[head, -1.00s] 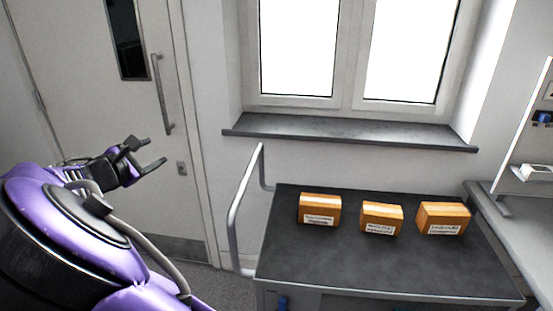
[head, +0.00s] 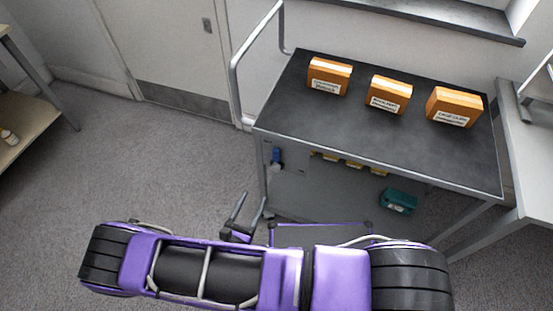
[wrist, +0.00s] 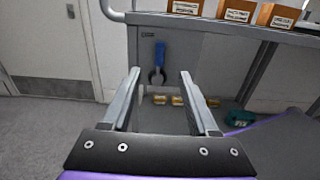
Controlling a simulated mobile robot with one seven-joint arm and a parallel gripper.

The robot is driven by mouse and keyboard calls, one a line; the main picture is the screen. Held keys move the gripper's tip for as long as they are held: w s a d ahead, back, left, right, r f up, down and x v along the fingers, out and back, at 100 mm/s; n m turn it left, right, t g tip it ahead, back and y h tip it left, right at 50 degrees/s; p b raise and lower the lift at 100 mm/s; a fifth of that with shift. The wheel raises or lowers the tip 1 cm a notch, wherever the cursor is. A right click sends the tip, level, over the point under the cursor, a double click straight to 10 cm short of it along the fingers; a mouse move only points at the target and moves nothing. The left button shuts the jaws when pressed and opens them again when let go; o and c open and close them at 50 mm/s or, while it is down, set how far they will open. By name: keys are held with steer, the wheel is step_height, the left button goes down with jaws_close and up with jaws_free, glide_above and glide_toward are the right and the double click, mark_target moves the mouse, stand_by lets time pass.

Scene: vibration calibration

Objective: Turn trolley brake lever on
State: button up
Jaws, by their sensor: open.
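The trolley (head: 370,120) has a dark top, a metal frame and a push handle (head: 236,80) at its left end. A blue lever (head: 276,157) shows on its side below the top, near the left end. In the wrist view the blue lever (wrist: 159,54) hangs upright on a grey panel, with a dark round part at its lower end. My gripper (head: 252,204) is open and empty in front of the panel. In the wrist view my gripper (wrist: 159,74) has the lever between its fingers in the picture, farther off and apart from them.
Three orange boxes, left (head: 329,76), middle (head: 388,94) and right (head: 453,106), stand on the trolley top. A teal case (head: 398,201) and small yellow items (head: 354,162) are lower down. A grey bench (head: 525,170) stands close at right. Floor at left is clear.

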mark_target(275, 153)
steer(key=x, duration=1.7)
steer(key=shift+w+d+f, duration=0.1)
steer(key=shift+w, duration=0.05)
steer(key=shift+c, duration=0.3)
jaws_close()
stand_by(0.5)
